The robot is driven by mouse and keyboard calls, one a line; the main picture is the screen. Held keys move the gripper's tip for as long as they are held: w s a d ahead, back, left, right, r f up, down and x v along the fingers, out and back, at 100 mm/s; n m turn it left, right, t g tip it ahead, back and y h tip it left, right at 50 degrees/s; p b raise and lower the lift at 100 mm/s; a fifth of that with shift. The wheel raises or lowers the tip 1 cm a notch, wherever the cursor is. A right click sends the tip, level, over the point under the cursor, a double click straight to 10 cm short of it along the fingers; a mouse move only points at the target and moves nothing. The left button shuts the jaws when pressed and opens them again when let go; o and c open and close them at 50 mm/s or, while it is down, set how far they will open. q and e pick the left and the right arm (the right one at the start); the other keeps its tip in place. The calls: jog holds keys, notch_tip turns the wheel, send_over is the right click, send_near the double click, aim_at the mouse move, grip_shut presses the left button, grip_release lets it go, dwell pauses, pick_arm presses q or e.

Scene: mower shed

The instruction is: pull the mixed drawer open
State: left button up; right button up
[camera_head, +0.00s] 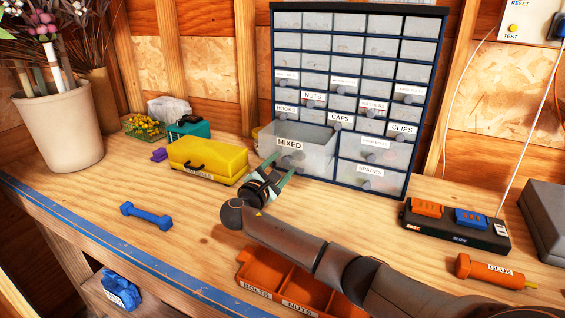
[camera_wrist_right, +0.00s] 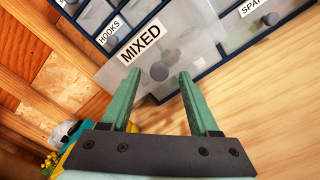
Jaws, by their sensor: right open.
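The mixed drawer (camera_head: 320,155) is in the lower left of the blue-framed cabinet. It stands out from the cabinet face, and its open top shows. In the right wrist view, its front with the MIXED label (camera_wrist_right: 140,43) and round grey knob (camera_wrist_right: 160,71) faces me. My right gripper (camera_head: 281,164) is just in front of this drawer, with its green fingers (camera_wrist_right: 156,78) apart. The knob appears between and slightly beyond the fingertips, and I see no grip on it. My left gripper is not in view.
A yellow case (camera_head: 208,157) sits left of the drawer. An orange divided tray (camera_head: 240,278) lies under my right arm. A blue dumbbell-shaped piece (camera_head: 146,216) lies on the bench at left.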

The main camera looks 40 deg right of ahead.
jog(key=p+v, duration=0.2)
jog(key=v, duration=0.9)
jog(key=shift+s+a, duration=0.1)
jog(key=shift+a, duration=0.05)
